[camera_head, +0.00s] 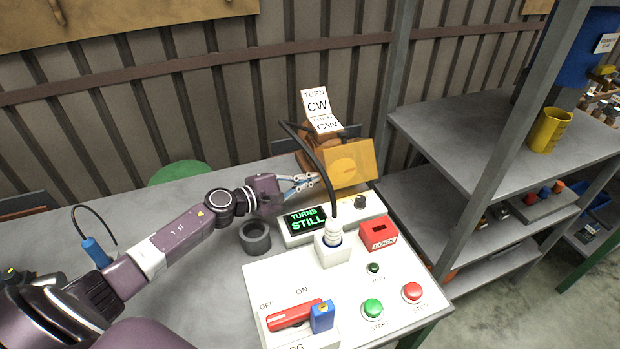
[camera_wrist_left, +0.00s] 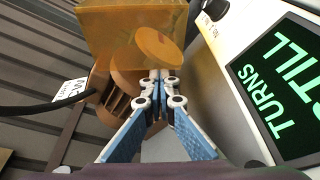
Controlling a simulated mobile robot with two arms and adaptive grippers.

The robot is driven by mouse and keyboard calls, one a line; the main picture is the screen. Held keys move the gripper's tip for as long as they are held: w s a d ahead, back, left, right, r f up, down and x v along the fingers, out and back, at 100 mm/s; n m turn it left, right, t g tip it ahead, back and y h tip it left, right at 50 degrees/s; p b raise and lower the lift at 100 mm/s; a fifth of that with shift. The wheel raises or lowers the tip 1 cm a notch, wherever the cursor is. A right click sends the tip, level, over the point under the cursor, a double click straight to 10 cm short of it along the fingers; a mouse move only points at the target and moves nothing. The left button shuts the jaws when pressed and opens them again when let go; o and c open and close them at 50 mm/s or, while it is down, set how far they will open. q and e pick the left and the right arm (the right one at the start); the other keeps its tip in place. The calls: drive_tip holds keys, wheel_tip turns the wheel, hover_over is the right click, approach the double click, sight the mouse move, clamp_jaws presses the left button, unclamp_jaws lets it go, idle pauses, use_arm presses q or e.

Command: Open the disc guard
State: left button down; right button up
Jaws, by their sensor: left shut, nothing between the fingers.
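The disc guard (camera_head: 350,161) is a yellow-orange box, partly see-through, at the back of the table. It fills the top of the left wrist view (camera_wrist_left: 115,30), where a round disc shape (camera_wrist_left: 158,48) shows on or through its face. My left gripper (camera_head: 314,178) is at the guard's lower left side in the head view. Its fingertips (camera_wrist_left: 158,78) are together with nothing held, in front of the disc shape. I cannot tell whether they touch the guard. My right gripper is not in view.
A black cable (camera_head: 322,158) arches close to the fingers. A dark ring (camera_head: 255,236) sits below the wrist. The control board has a red-handled switch (camera_head: 294,314), a green button (camera_head: 372,308) and a red button (camera_head: 411,292).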

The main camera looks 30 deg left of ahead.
sight(324, 171)
use_arm(q)
drive_tip(key=shift+d+r, duration=0.15)
drive_tip(key=shift+d, duration=0.1)
drive_tip(key=shift+s+d+r+n+g+p, duration=0.2)
drive_tip(key=shift+r+n+p, duration=0.15)
drive_tip(key=shift+p, duration=0.25)
drive_tip(key=shift+s+d+r+n+g+p, duration=0.15)
drive_tip(key=shift+s+r+n+g+p, duration=0.05)
drive_tip(key=shift+n+p, duration=0.3)
drive_tip(key=shift+s+d+r+n+g+h+p, duration=0.25)
drive_tip(key=shift+r+n+p, duration=0.1)
drive_tip(key=shift+n+p, duration=0.1)
drive_tip(key=shift+s+d+r+n+g+h+p, duration=0.15)
drive_tip(key=shift+d+r+n+p, duration=0.05)
drive_tip(key=shift+r+n+p, duration=0.2)
drive_tip(key=shift+s+d+r+n+g+p, duration=0.25)
drive_tip(key=shift+r+n+g+p, duration=0.3)
drive_tip(key=shift+n, duration=0.35)
drive_tip(key=shift+s+d+r+n+g+h, duration=0.1)
drive_tip(key=shift+r+n+g+h, duration=0.1)
drive_tip(key=shift+r+n+h, duration=0.25)
drive_tip(key=shift+s+d+r+n+g+h, duration=0.15)
drive_tip(key=shift+r+n+h, duration=0.1)
drive_tip(key=shift+r+n, duration=0.25)
drive_tip(key=shift+w, duration=0.1)
